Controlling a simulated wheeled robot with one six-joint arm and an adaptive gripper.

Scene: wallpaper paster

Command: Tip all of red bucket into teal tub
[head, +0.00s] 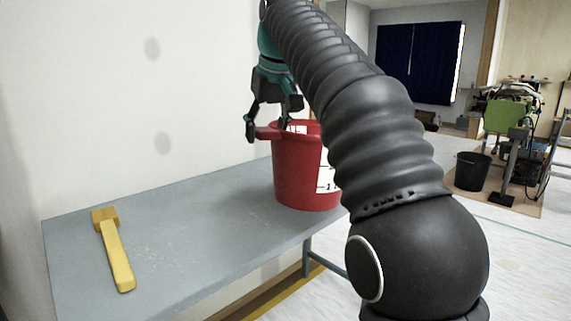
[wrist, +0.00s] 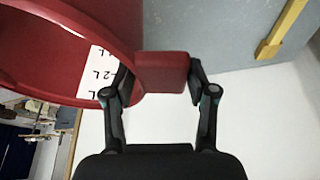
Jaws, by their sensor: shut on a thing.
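The red bucket (head: 297,175) is upright at the right end of the grey table, partly hidden behind my arm. I cannot tell whether its base touches the table. My gripper (head: 267,131) is shut on the red tab handle at the bucket's rim, pointing down from above. In the wrist view, the fingers of my gripper (wrist: 160,78) stand on both sides of the handle block, and the bucket (wrist: 122,22) fills the upper left. White labels with litre marks show on its inside wall. Its contents are not visible. No teal tub is visible in either view.
A yellow mallet-shaped tool (head: 119,257) lies on the left part of the grey table (head: 190,235). A white wall stands behind the table. A black bin (head: 472,171) and a green machine (head: 513,112) stand on the floor at the far right.

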